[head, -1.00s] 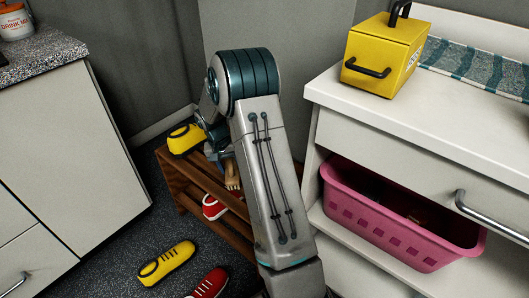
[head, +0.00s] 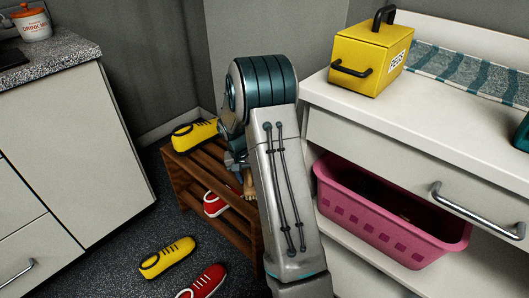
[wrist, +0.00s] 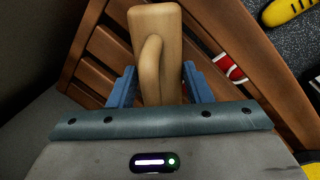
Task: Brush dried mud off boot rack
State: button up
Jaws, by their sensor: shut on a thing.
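The boot rack (head: 180,168) is a brown wooden slatted rack in the corner, partly hidden behind my arm. It also shows in the wrist view (wrist: 95,58). My gripper (wrist: 160,88) is shut on a light wooden brush (wrist: 157,22), with a blue finger on each side of it. The brush is over the rack's slats; whether it touches them I cannot tell. In the head view only a small part of the brush (head: 249,187) shows beside my arm. A yellow shoe (head: 196,133) sits on the rack's top, and a red shoe (head: 216,204) on a lower level. No mud is clearly visible.
A yellow shoe (head: 167,258) and a red shoe (head: 204,283) lie on the dark floor before the rack. A white cabinet (head: 75,150) stands left. At right, a counter (head: 450,130) holds a yellow box (head: 370,62), above a pink basket (head: 385,222).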

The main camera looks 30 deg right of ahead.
jog(key=shift+s+d+r, duration=0.1)
jog(key=shift+s+r, duration=0.15)
jog(key=shift+s, duration=0.1)
jog(key=shift+r+p, duration=2.8)
jog(key=shift+r, duration=1)
